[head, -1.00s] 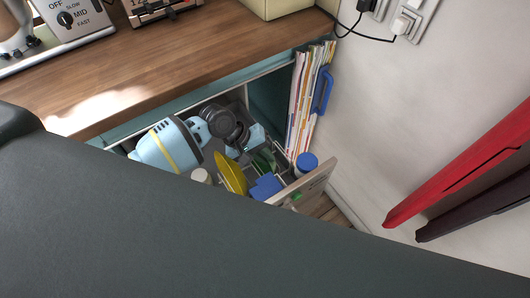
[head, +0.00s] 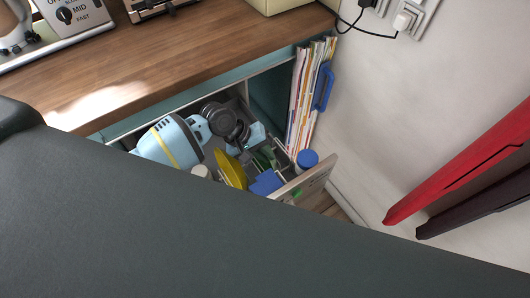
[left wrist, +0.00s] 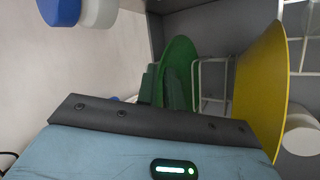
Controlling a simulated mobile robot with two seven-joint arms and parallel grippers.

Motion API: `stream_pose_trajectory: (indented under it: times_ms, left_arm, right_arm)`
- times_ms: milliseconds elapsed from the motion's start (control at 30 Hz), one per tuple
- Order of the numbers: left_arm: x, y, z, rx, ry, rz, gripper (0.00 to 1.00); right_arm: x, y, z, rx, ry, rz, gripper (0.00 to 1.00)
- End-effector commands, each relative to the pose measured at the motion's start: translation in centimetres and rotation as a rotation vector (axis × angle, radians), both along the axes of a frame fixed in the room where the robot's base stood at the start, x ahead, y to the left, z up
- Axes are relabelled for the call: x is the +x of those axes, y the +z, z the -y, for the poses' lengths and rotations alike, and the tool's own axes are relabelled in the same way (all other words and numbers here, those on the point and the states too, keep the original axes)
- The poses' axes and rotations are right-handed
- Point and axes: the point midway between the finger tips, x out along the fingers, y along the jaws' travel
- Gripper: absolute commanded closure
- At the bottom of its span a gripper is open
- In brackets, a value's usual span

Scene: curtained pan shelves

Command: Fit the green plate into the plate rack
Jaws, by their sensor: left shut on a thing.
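The green plate (left wrist: 182,62) stands on edge in the left wrist view, between my gripper and the wire plate rack (left wrist: 197,84). My left gripper (left wrist: 163,90) is shut on the plate's near edge. In the head view the gripper (head: 262,153) reaches down into the open drawer, and only a sliver of the green plate (head: 268,158) shows. The rack's wires stand right of the plate in the left wrist view. I cannot tell whether the plate sits in a slot; its lower edge is hidden. My right gripper is not in view.
A yellow plate (head: 234,170) stands upright close to the rack. A blue object (head: 265,183) and a blue-lidded jar (head: 307,159) are near the drawer front (head: 308,178). Magazines (head: 304,95) stand beside the wall. The wooden counter (head: 170,55) overhangs the drawer.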

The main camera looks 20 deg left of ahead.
Motion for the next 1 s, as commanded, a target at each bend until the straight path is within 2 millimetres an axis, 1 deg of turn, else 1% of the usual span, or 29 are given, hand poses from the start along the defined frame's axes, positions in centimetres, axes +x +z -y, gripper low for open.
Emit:
stream_pose_trajectory:
  times_ms: [467,500,667,700,900,1000]
  left_arm:
    - [0.05,-0.46,0.01,-0.001,0.001,0.001,1.0]
    - [0.04,-0.48,0.01,-0.001,0.001,0.001,0.89]
    - [0.02,-0.49,-0.01,0.0,0.001,0.001,0.68]
    - [0.01,-0.49,-0.01,0.0,0.001,0.001,0.66]
    - [-0.05,-0.58,-0.04,0.001,0.0,-0.002,0.66]
    - [-0.07,-0.31,-0.2,0.001,0.001,-0.001,0.66]
  right_arm:
    - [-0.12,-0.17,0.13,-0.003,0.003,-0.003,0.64]
    - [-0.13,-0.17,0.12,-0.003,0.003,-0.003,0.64]
    - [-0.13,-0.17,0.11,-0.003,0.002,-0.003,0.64]
    - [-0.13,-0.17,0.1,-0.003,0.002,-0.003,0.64]
    - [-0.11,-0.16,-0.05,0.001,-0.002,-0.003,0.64]
    - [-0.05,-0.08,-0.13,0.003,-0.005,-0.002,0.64]
